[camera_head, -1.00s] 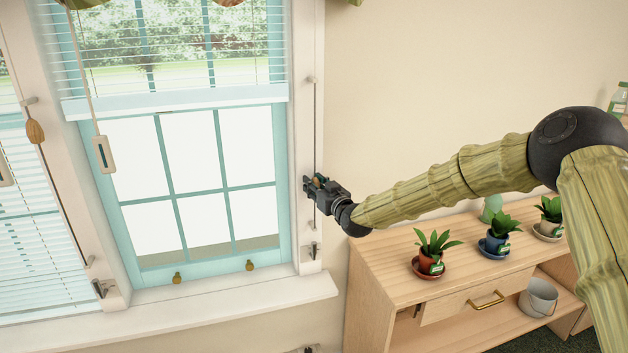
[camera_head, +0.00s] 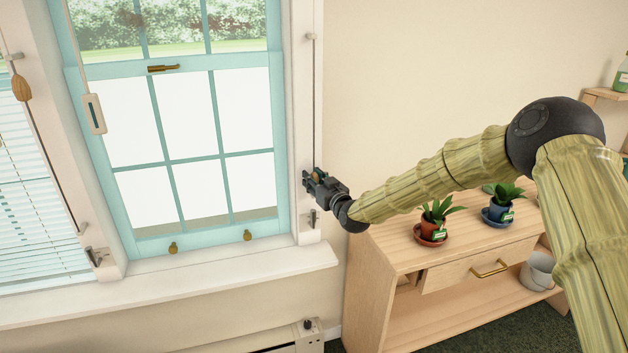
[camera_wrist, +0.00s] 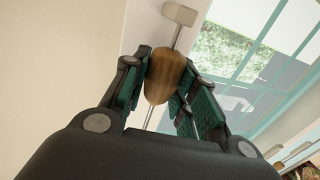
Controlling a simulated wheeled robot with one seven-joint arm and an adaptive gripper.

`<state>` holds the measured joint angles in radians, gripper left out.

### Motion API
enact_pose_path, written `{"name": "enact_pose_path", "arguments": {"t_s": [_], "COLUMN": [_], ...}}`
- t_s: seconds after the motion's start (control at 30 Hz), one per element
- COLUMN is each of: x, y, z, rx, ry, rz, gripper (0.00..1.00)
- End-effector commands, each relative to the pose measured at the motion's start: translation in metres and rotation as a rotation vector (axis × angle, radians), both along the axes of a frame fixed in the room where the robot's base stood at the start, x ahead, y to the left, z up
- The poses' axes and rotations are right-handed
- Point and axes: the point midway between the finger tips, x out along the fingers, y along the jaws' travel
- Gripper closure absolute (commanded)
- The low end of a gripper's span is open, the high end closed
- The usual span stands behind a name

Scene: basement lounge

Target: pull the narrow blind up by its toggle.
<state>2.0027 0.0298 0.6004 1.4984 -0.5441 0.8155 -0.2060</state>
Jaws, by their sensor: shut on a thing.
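My gripper (camera_head: 314,182) is shut on a wooden toggle (camera_wrist: 164,76) on the cord at the right side of the window frame. The toggle is an acorn-shaped brown piece between the green-padded fingers in the wrist view; the cord runs through it. In the head view the gripper mostly hides it. The gripper is low on the cord, just above a metal cleat (camera_head: 312,218). The turquoise window (camera_head: 189,120) beside it has bare panes; its blind is out of view above.
At left, another blind (camera_head: 38,225) hangs low, with its own wooden toggle (camera_head: 22,88) and cleat (camera_head: 97,257). A pale pull with a blue strip (camera_head: 95,114) hangs before the window. A wooden cabinet (camera_head: 385,262) with potted plants stands below my arm.

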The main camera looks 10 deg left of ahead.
Motion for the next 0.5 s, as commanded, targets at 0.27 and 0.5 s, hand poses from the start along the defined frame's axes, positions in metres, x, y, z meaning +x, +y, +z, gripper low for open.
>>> {"name": "enact_pose_path", "arguments": {"t_s": [0.27,0.5], "x": [-0.0016,-0.0013], "y": [-0.0006,0.0005], "z": [-0.0072,-0.0043], "rx": [-0.005,-0.003], "ry": [0.009,0.005], "rz": [0.001,0.002], "gripper": [0.49,0.49]}}
